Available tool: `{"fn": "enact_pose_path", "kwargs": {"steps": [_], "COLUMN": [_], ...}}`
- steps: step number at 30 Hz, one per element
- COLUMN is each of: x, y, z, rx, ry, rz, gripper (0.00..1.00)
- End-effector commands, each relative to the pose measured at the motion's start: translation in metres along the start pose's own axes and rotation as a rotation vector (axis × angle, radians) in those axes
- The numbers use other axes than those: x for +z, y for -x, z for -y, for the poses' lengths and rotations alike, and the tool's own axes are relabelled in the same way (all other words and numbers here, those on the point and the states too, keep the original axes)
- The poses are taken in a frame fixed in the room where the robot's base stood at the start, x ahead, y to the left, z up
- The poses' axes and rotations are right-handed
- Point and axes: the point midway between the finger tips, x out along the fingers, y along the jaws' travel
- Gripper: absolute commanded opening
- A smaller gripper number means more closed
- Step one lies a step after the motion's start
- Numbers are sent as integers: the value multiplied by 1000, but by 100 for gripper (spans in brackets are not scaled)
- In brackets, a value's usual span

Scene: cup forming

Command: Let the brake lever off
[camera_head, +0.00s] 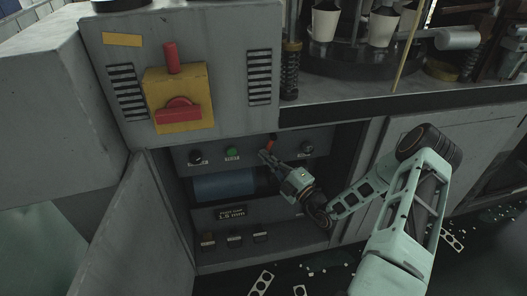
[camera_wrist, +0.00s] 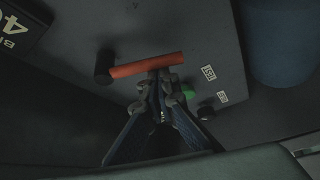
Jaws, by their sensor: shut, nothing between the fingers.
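A small lever with a red-orange handle (camera_head: 272,141) stands out from the grey panel inside the open cabinet; I take it for the brake lever. In the wrist view the orange handle (camera_wrist: 145,65) lies across the picture, with a black end at its left. My gripper (camera_head: 264,155) is inside the cabinet opening, just below the lever. In the wrist view my gripper (camera_wrist: 160,80) is shut, with its fingertips close against the handle's lower edge right of its middle. I cannot tell whether they touch. Nothing shows between the fingers.
A green button (camera_head: 231,153) and black knobs (camera_head: 196,158) share the panel. A yellow plate (camera_head: 190,88) with a red switch is above. The open door (camera_head: 135,232) stands left, and a blue cylinder (camera_head: 222,186) sits below the panel. Scraps (camera_head: 262,283) litter the floor.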

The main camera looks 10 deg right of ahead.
Motion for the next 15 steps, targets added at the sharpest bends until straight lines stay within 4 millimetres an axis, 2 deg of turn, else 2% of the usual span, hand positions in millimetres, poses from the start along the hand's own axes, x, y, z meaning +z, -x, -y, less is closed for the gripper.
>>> {"fn": "enact_pose_path", "kwargs": {"steps": [1,15], "x": [3,19], "y": [1,10], "z": [-6,-4], "rx": [-19,-160], "ry": [34,274], "rz": [5,5], "gripper": [0,0]}}
